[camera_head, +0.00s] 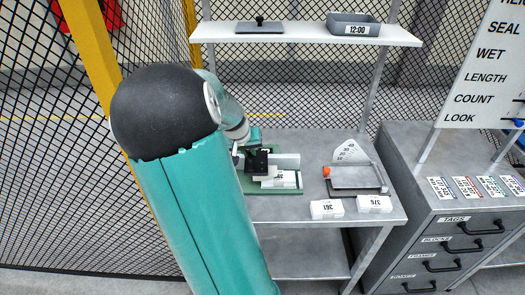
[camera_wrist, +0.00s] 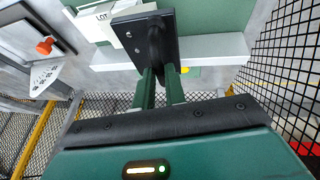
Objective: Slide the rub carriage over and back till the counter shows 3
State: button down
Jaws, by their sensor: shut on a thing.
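The rub carriage, a black plate with a raised black handle (camera_wrist: 152,38), sits over a pale rail (camera_wrist: 222,48) on a green base. It also shows in the head view as a black block (camera_head: 257,161) on the green base (camera_head: 290,191). My gripper (camera_wrist: 163,78) is shut on the carriage handle, its two green fingers on either side. In the head view my gripper (camera_head: 245,147) is partly hidden by my arm. A white block marked LOT (camera_wrist: 103,20) lies beside the carriage. I cannot make out any counter reading.
On the grey bench (camera_head: 300,150), a tray with an orange knob (camera_head: 327,171) stands to the right, with white blocks marked 361 (camera_head: 326,208) and 376 (camera_head: 374,203) in front. A shelf (camera_head: 305,35) hangs above. Mesh fencing (camera_head: 60,190) is at left; a drawer cabinet (camera_head: 450,215) is at right.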

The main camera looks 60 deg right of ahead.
jog(key=w+a, duration=0.4)
jog(key=w, duration=0.4)
jog(key=shift+w+a, duration=0.2)
jog(key=shift+w, duration=0.2)
jog(key=c, duration=1.5)
grip_release()
jog(key=shift+w+a, duration=0.1)
jog(key=shift+o, duration=0.2)
jog(key=v, duration=1.4)
